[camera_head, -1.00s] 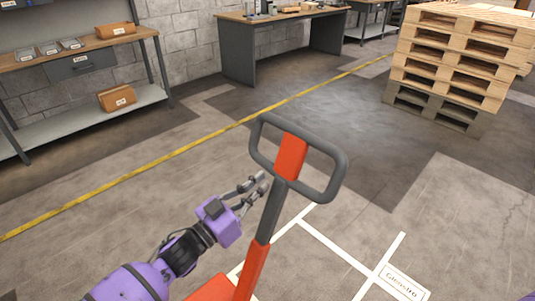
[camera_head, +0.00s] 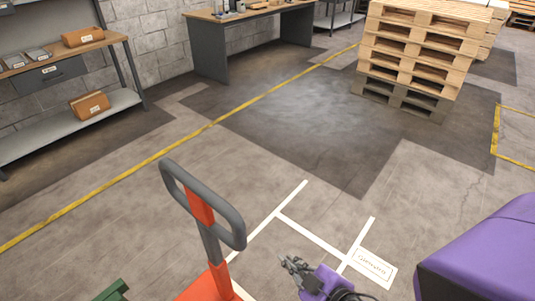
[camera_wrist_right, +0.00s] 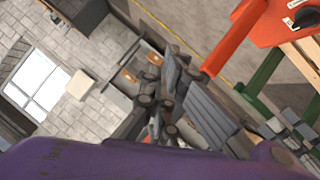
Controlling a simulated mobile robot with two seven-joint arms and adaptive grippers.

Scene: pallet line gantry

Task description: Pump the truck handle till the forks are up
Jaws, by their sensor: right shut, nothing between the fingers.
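The pallet truck's grey loop handle (camera_head: 232,222) with its orange centre piece stands upright, tilted, left of centre in the head view. Its orange lower part (camera_head: 218,285) runs off the bottom edge, and the forks are not visible. My right gripper (camera_head: 288,264) is low in the head view, right of the handle and apart from it. It is shut and empty; its fingers (camera_wrist_right: 160,90) also show in the right wrist view, with an orange shaft (camera_wrist_right: 232,42) beyond them. My left gripper is out of view.
A stack of wooden pallets (camera_head: 415,45) stands at the back right. A workbench (camera_head: 205,50) and a shelf bench (camera_head: 95,118) with boxes line the wall. A green part (camera_head: 113,291) shows at bottom left. The floor beyond the handle is clear, with yellow and white lines.

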